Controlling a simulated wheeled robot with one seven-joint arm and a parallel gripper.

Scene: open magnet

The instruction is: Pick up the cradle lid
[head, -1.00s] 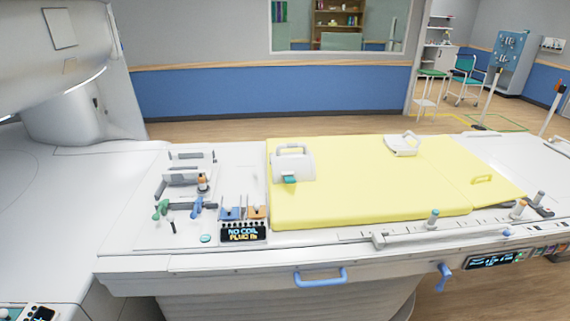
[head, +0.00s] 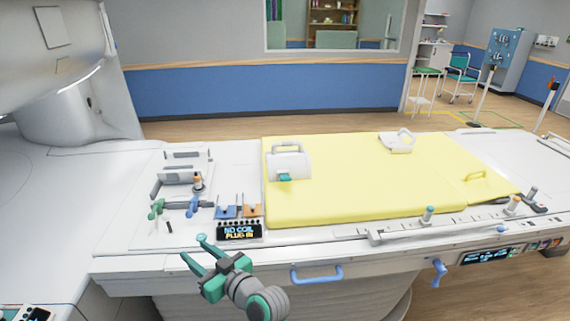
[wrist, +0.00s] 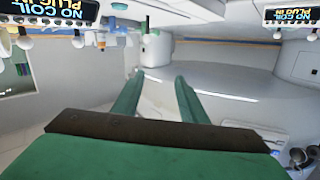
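Two white pieces with handles lie on the yellow mat (head: 345,195). The larger is a curved white shell (head: 289,165) with a grey top handle and a teal tab, at the mat's left end. The smaller is a white piece with a loop handle (head: 396,143) at the mat's back edge. I cannot tell for certain which is the cradle lid. My gripper (head: 195,251) is at the table's front edge, left of the blue handle, well apart from both pieces. Its green fingers are spread and empty; the wrist view shows a gap between them (wrist: 158,95).
A "NO COIL PLUG IN" display (head: 240,230) and blue and orange blocks stand between my gripper and the mat. Upright fittings (head: 180,175) stand on the left panel. A rail with pegs (head: 428,215) runs along the front. A blue handle (head: 317,275) juts from the table's side.

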